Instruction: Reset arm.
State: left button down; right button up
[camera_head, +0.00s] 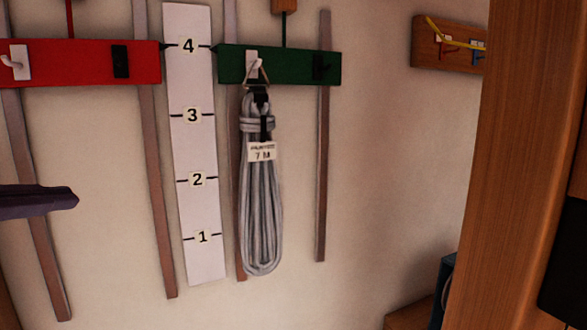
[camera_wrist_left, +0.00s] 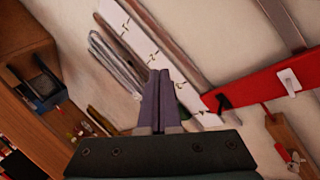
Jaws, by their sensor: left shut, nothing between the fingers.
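My left gripper (camera_head: 60,201) comes in at the left edge of the head view, with its dark purple fingers pointing right. In the left wrist view its fingers (camera_wrist_left: 158,98) are together, with nothing between them. My right gripper is not in view. A grey coiled line (camera_head: 261,200) with a white tag hangs from the white hook on the green board (camera_head: 285,66). The coil (camera_wrist_left: 117,62) also shows in the left wrist view, beyond and apart from the fingers.
A red board (camera_head: 80,63) with a white and a black hook is on the wall at the upper left. A white numbered strip (camera_head: 196,140) stands between the boards. A wooden post (camera_head: 515,160) fills much of the right side. A small rack (camera_head: 450,46) hangs behind it.

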pick_arm(q)
jog(key=s+d+f+n+g, duration=0.2)
jog(key=s+d+f+g, duration=0.15)
jog(key=s+f, duration=0.35)
jog(key=s+d+f+n+g, duration=0.2)
jog(key=s+f+g, duration=0.25)
jog(key=s, duration=0.45)
jog(key=s+d+f+n+g, duration=0.3)
jog(key=s+f, duration=0.4)
jog(key=s, duration=0.2)
notch_tip(320, 180, up, 17)
jog(key=p, duration=1.7)
jog(key=shift+f+y, duration=0.15)
jog(key=shift+y, duration=0.25)
jog(key=shift+w+d, duration=0.1)
jog(key=shift+w, duration=0.05)
